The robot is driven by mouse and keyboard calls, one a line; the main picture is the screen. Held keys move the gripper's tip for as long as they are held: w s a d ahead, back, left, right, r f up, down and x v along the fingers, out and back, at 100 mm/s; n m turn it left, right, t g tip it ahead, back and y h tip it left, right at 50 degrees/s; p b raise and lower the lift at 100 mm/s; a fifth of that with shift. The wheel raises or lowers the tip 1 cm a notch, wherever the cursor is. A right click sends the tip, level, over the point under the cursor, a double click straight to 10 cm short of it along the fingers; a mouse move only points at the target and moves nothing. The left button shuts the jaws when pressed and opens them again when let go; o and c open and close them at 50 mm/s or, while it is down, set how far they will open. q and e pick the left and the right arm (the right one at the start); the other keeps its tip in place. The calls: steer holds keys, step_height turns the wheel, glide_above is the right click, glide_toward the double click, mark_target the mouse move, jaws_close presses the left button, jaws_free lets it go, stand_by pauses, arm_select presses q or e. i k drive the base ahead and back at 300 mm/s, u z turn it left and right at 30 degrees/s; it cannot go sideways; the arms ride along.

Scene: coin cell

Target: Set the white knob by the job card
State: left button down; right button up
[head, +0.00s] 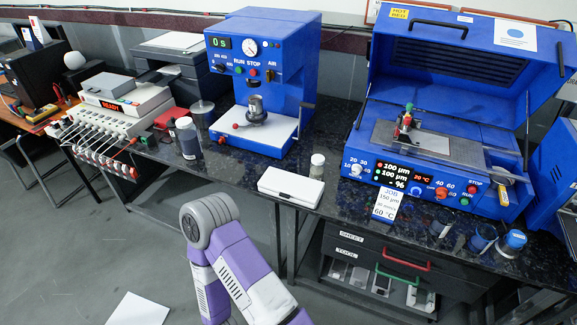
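The white knob (356,170) is on the left of the front panel of the blue open-lidded machine (437,182). Marks around it include 20 and 40, and its pointer is too small to read. The job card (386,206) hangs below the display; it reads JOB, 150 µm, a small blurred line and 60 °C. The display (404,175) shows 100 µm twice, a percent line and 20 °C. Neither gripper is in view; only a purple and grey part of my arm shows at bottom centre, well away from the knob.
A blue knob (421,191) and an orange knob (441,194) sit right of the display, near a red stop button (473,189). A white case (290,187) and a small jar (317,166) stand on the dark bench left of the machine. Drawers (400,262) are below.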

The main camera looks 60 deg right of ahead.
mark_target(356, 168)
steer(key=u, duration=0.25)
steer(key=k, duration=0.95)
steer(key=z, duration=1.15)
